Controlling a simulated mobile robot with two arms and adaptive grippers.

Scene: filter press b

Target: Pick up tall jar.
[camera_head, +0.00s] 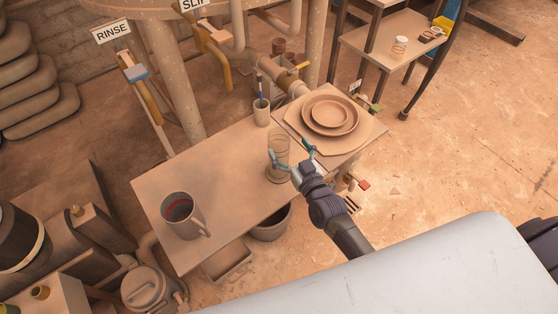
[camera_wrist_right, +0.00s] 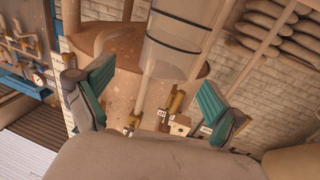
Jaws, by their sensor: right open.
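The tall jar (camera_head: 278,148) is a clear, see-through cylinder with thin dark rings. In the right wrist view the jar (camera_wrist_right: 178,40) shows at the top centre, in line with the gap between the fingers. My right gripper (camera_head: 291,153) is open and empty, close to the jar on its right side. One teal finger overlaps the jar in the head view; whether it touches cannot be told. The teal fingers also show spread apart in the wrist view (camera_wrist_right: 158,100). My left gripper is not in view.
A cup with a brush (camera_head: 261,112) stands behind the jar. Stacked brown plates (camera_head: 331,114) lie on a board to the right. A large grey mug (camera_head: 184,216) stands at the table's left. Bare tabletop lies between mug and jar. A bucket (camera_head: 271,225) is below the front edge.

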